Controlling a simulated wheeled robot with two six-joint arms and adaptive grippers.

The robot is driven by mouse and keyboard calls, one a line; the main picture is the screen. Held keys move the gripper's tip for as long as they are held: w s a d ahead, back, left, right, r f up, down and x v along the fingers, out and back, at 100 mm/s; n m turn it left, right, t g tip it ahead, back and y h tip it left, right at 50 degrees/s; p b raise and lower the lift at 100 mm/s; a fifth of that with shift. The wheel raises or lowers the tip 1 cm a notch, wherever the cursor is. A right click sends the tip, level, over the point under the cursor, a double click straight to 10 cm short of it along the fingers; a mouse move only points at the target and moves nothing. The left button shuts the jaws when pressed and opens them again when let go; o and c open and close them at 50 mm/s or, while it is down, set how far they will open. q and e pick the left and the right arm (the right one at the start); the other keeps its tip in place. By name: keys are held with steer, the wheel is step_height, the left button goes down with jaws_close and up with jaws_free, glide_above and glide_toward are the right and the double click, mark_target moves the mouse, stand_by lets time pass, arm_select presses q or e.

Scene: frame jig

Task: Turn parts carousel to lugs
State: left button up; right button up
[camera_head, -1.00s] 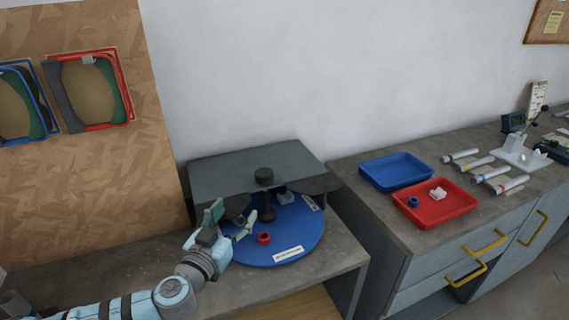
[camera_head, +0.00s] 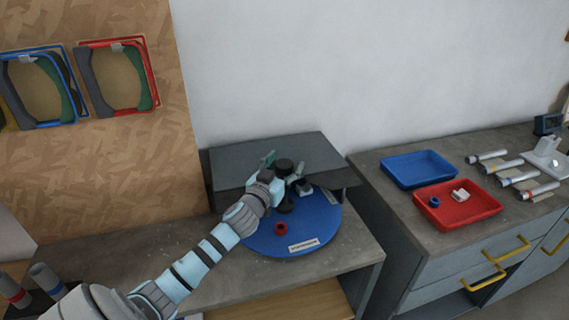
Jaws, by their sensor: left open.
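The parts carousel is a round blue disc (camera_head: 325,228) on the grey bench, partly under a dark grey cover (camera_head: 240,165). A black knob (camera_head: 285,165) tops its centre post. A red ring part (camera_head: 281,228) and a small grey-blue part (camera_head: 304,187) sit on the disc. A white label strip lies at its front edge. My left gripper (camera_head: 283,172) is open at the knob, its fingers appearing to either side of it; I cannot tell whether they touch it. The back of the disc is hidden by the cover and my arm. My right gripper is not in view.
A blue tray (camera_head: 447,167) and a red tray (camera_head: 490,208) stand on the cabinet at the right. The red tray holds a blue ring and a white part. Several tubes lie beyond them. Frames hang on the board at the left.

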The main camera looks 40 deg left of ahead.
arm_select(q)
steer(key=shift+s, duration=0.1)
jaws_close()
stand_by(0.5)
